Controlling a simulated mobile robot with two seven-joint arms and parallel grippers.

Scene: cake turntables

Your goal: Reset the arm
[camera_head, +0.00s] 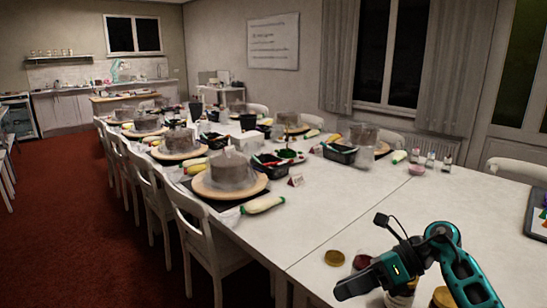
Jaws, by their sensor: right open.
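My right gripper (352,284) is at the lower right of the head view, at the end of my teal and black arm. It is open, and nothing shows held in it. It is over the near part of the long white table (330,215), pointing left, above small jars. A jar (400,300) is partly hidden under it. My left gripper is not in view.
A gold lid (334,258), a dark red jar (362,262) and another gold lid (443,297) lie close around my gripper. Cake turntables (203,188) line the table farther off. Small bottles (430,160) stand at the far edge. The tabletop left of my gripper is clear.

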